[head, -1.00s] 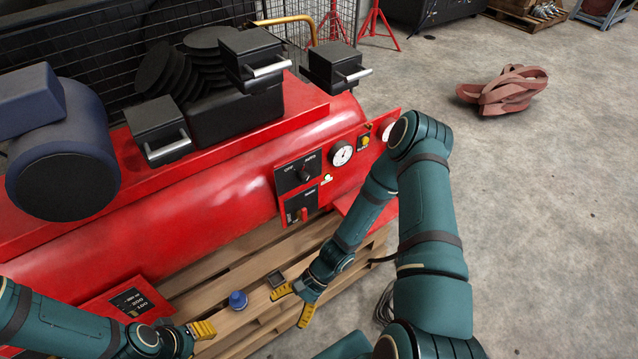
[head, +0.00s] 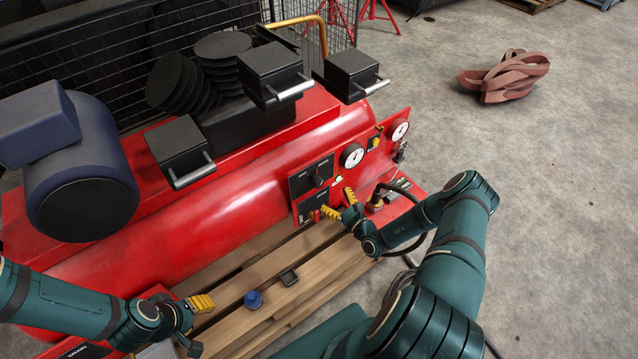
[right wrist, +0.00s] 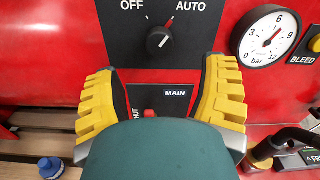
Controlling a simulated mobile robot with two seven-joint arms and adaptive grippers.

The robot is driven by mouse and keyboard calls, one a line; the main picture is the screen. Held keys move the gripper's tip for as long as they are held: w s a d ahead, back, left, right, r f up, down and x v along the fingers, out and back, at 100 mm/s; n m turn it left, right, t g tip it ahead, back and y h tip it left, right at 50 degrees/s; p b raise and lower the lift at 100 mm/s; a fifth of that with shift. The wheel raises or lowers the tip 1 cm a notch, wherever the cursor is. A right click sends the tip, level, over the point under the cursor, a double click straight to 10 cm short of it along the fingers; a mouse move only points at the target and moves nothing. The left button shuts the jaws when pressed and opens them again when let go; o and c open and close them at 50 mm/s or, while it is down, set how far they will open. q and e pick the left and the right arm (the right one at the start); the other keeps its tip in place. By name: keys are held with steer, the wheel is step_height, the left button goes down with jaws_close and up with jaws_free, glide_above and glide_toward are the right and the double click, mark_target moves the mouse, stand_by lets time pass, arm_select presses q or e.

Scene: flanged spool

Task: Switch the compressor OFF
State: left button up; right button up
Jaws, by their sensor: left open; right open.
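The red compressor (head: 230,205) lies along the pallet. Its black OFF/AUTO panel (head: 312,175) carries a black rotary knob (right wrist: 158,39), whose handle slants up and right toward AUTO. Below it, a MAIN panel (head: 312,205) carries a red handle (right wrist: 150,113), partly hidden in the right wrist view, with "SHUT" lettering partly covered at its left. My right gripper (head: 338,205) is open at the MAIN panel, its yellow fingers on either side of it and below the knob; contact cannot be told. My left gripper (head: 205,302) is empty and open at lower left, away from the switches.
A pressure gauge (right wrist: 268,38) and yellow BLEED button (right wrist: 317,44) sit right of the knob. A hose (head: 412,238) curves beside my right arm. Open floor lies to the right.

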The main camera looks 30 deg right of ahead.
mark_target(320, 184)
steer(key=w, duration=0.9)
steer(key=shift+a+b, duration=0.4)
steer(key=c, duration=1.2)
